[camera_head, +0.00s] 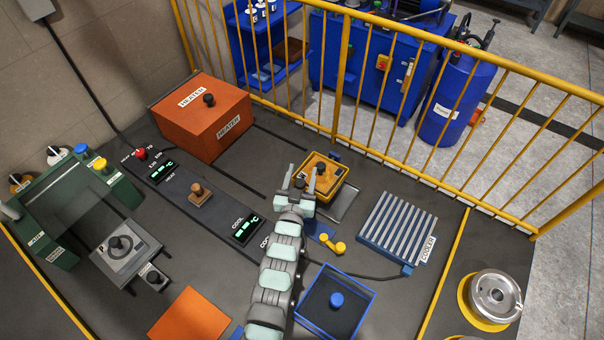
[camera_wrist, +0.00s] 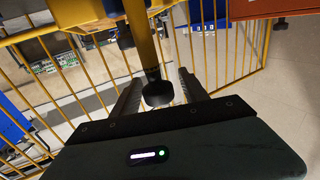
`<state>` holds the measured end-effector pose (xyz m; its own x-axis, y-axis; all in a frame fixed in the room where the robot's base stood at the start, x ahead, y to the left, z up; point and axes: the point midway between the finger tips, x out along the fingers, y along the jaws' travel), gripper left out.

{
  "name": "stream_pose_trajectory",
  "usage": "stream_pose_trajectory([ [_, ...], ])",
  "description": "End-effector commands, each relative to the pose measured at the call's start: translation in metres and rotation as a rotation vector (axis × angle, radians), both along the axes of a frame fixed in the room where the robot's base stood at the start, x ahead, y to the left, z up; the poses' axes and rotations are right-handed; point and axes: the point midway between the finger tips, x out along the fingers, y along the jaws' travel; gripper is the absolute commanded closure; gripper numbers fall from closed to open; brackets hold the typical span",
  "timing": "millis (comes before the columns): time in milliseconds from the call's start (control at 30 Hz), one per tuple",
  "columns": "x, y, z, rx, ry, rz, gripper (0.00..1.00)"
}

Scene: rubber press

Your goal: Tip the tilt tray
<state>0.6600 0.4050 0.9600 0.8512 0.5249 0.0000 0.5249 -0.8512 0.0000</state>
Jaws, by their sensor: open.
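The tilt tray (camera_head: 336,186) is a yellow tray near the middle of the bench in the head view. It looks level, as far as I can tell. My gripper (camera_head: 300,177) is open at the tray's near left edge and hides part of it. In the wrist view a yellow bar (camera_wrist: 143,40) ending in a black knob (camera_wrist: 157,90) reaches in between the two spread fingers of my gripper (camera_wrist: 160,85). The knob is not clamped; whether a finger touches it I cannot tell.
A grey metal plate (camera_head: 343,203) lies beside the tray, with a ribbed cooler rack (camera_head: 396,235) to the right. A yellow railing (camera_head: 400,160) runs behind. An orange heater box (camera_head: 202,125) stands at back left. A blue-framed bin (camera_head: 318,306) is in front.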

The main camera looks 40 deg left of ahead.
Motion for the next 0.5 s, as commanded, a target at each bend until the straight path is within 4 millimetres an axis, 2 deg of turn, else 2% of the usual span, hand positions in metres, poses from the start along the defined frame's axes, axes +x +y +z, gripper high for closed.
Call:
stream_pose_trajectory([
  [67,0.0,-0.0001,0.0,0.0,0.0,0.0,0.49],
  [500,-0.0002,-0.0003,-0.0001,0.0,0.0,0.0,0.85],
])
